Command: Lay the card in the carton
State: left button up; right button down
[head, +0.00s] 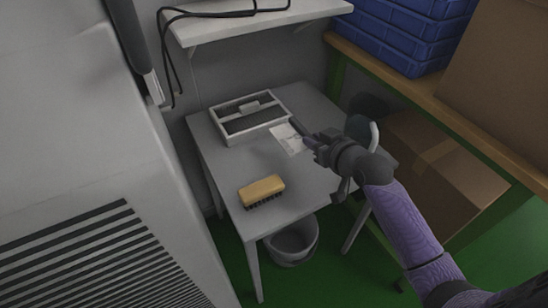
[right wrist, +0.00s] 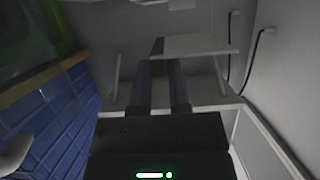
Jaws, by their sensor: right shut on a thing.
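The white card (head: 287,140) shows at the fingertips of my right gripper (head: 303,133), over the grey table, in the head view. The gripper is shut on it. In the right wrist view a pale flat panel, seemingly the card (right wrist: 205,45), extends past the fingertips (right wrist: 163,65). A brown taped cardboard carton (head: 462,178) stands at the right under a wooden shelf; its top looks closed. I cannot tell whether this is the carton meant. My left gripper is not in view.
A pale divided tray with a handle (head: 222,137) stands at the back of the grey table (head: 225,165). A yellow brush (head: 262,189) lies at the table's front. A bin (head: 293,243) stands below. Blue crates (head: 400,45) and another cardboard box (head: 505,65) are on the wooden shelf.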

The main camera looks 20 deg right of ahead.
aim_at(311, 173)
notch_tip(311, 173, down, 10)
jog(key=b, duration=0.5)
jog(key=shift+d+r+b, duration=0.15)
jog(key=shift+r+b, duration=0.05)
jog(key=shift+b, duration=0.2)
jog(key=shift+r, duration=0.35)
jog(key=c, duration=1)
grip_release()
jog(key=shift+f, duration=0.15)
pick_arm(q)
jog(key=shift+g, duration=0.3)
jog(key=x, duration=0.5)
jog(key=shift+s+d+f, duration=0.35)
pick_arm(e)
jog(key=o, duration=0.4)
